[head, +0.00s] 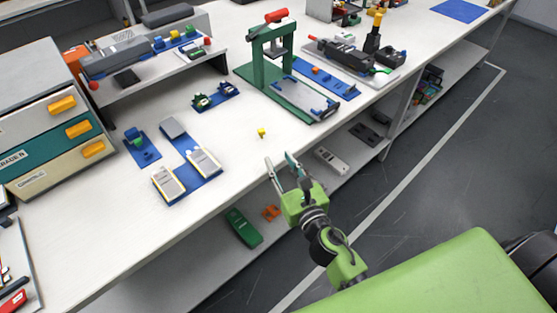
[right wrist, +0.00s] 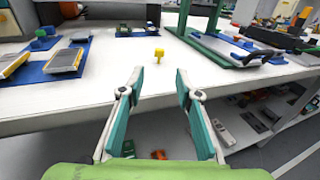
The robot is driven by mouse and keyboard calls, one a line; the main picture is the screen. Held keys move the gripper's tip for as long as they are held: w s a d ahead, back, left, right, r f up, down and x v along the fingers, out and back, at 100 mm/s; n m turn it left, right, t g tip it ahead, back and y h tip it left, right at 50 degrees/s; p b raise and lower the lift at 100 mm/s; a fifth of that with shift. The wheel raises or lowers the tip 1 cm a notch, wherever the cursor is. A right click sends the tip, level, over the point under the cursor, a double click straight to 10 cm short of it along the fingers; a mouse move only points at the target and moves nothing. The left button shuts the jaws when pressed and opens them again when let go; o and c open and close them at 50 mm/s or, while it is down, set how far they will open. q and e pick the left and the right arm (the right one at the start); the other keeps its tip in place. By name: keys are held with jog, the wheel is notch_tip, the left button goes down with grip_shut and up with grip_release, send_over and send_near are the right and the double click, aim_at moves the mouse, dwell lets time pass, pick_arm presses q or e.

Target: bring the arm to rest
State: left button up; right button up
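My right gripper (head: 281,170) is green with grey and teal fingers. In the head view it hangs at the front edge of the white bench, with its arm coming up from the lower right. In the right wrist view its two fingers (right wrist: 158,82) stand wide apart with nothing between them. The pouch cells (head: 204,160) lie on blue mats (head: 209,185) on the bench; they also show at the left of the right wrist view (right wrist: 63,61). The gripper is apart from them. My left gripper is not in view.
A small yellow piece (head: 262,133) stands on the bench beyond the gripper. A green press (head: 285,75) with a red handle stands farther back. A drawer cabinet (head: 50,125) is at the left. A lower shelf (head: 200,270) holds a green device (head: 243,227). The floor at right is clear.

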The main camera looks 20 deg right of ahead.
jog(key=s+d+f+m+g+h, duration=0.2)
jog(key=s+d+m+g+h, duration=0.15)
jog(key=m, duration=0.55)
jog(key=s+d+f+m+g+h, duration=0.2)
jog(key=s+d+m, duration=0.25)
jog(key=m, duration=0.55)
jog(key=s+a+f+m+g+y, duration=0.3)
jog(key=s+a+m+g, duration=0.1)
jog(key=s+m, duration=0.45)
jog(key=s+a+f+m+g+y, duration=0.2)
jog(key=s+a+m+g, duration=0.15)
jog(key=s+m, duration=0.5)
jog(key=s+f+n+g, duration=0.2)
jog(key=s+f, duration=0.1)
jog(key=f, duration=2.4)
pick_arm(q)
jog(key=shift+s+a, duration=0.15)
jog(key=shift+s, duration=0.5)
pick_arm(e)
jog(key=s+d+f, duration=0.1)
jog(key=s+f, duration=0.7)
jog(key=s+d+f+g, duration=0.1)
jog(key=s+d+f, duration=0.1)
jog(key=s+f, duration=0.5)
jog(key=shift+s+d+f, duration=0.25)
jog(key=shift+s+f, duration=0.15)
jog(key=shift+s, duration=0.8)
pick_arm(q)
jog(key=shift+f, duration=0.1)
